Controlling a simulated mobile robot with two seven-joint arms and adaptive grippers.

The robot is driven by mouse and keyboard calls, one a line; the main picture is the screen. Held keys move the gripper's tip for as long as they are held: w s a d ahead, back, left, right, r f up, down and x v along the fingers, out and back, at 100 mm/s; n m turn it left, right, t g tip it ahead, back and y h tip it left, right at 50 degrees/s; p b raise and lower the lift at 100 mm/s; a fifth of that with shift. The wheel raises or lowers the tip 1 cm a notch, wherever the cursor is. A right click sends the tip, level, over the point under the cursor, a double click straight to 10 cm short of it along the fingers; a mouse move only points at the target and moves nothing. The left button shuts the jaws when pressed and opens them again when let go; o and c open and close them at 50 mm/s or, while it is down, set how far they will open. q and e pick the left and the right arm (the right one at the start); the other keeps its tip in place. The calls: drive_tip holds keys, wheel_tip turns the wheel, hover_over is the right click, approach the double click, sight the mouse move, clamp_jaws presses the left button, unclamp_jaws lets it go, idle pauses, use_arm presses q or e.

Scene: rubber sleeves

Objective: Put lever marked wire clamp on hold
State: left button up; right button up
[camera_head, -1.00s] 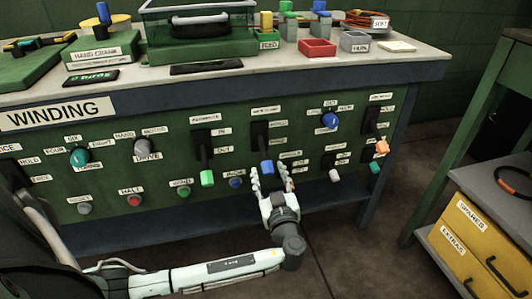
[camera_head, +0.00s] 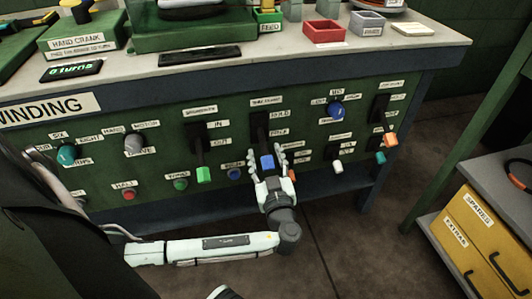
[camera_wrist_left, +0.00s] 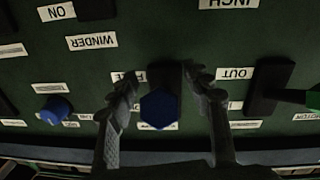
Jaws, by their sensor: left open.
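The blue-tipped lever (camera_head: 267,161) hangs down on its black plate (camera_head: 260,125) on the green front panel. The small label above it (camera_head: 266,100) is hard to read; labels that look like HOLD (camera_head: 277,115) and FREE (camera_head: 279,132) sit beside the plate, HOLD higher. My left gripper (camera_head: 267,162) is open at the lever, one finger on each side of the blue tip. In the left wrist view the blue tip (camera_wrist_left: 158,108) shows between the two dark open fingers (camera_wrist_left: 164,88), with gaps on both sides. My right gripper is out of view.
A green-tipped lever (camera_head: 204,174) hangs left of the gripper, and a blue button (camera_head: 234,174) sits between them. An orange button (camera_head: 291,174) is close on the right. A blue knob (camera_head: 336,111) and an orange-tipped lever (camera_head: 390,139) are further right.

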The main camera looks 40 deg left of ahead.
use_arm(q)
drive_tip(key=shift+c, duration=0.2)
clamp_jaws()
idle(0.6)
